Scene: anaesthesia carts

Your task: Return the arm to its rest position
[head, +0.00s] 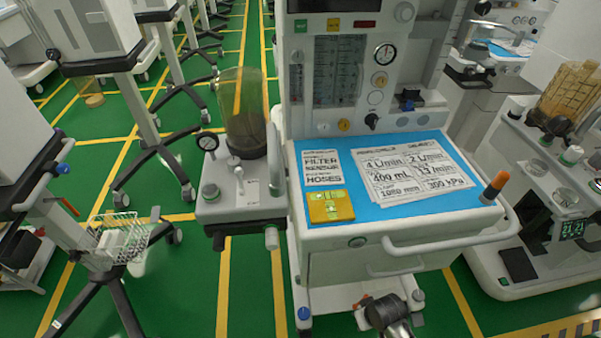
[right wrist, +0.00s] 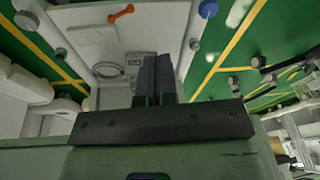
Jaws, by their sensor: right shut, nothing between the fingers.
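My right gripper (right wrist: 154,64) shows in the right wrist view, its two dark fingers together with nothing held between them. Beyond the fingertips is a pale panel (right wrist: 105,45) with a ring, an orange lever (right wrist: 121,12) and a blue knob (right wrist: 195,44). The gap between fingers and panel is hard to judge. My left gripper is in neither view.
The cart's blue worktop (head: 330,212) carries printed sheets and a yellow box (head: 330,206). A grey handle (head: 450,243) juts from its front. A wire basket (head: 125,240) on a stand is at left, another machine (head: 550,210) at right. Green floor (head: 250,290) shows between.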

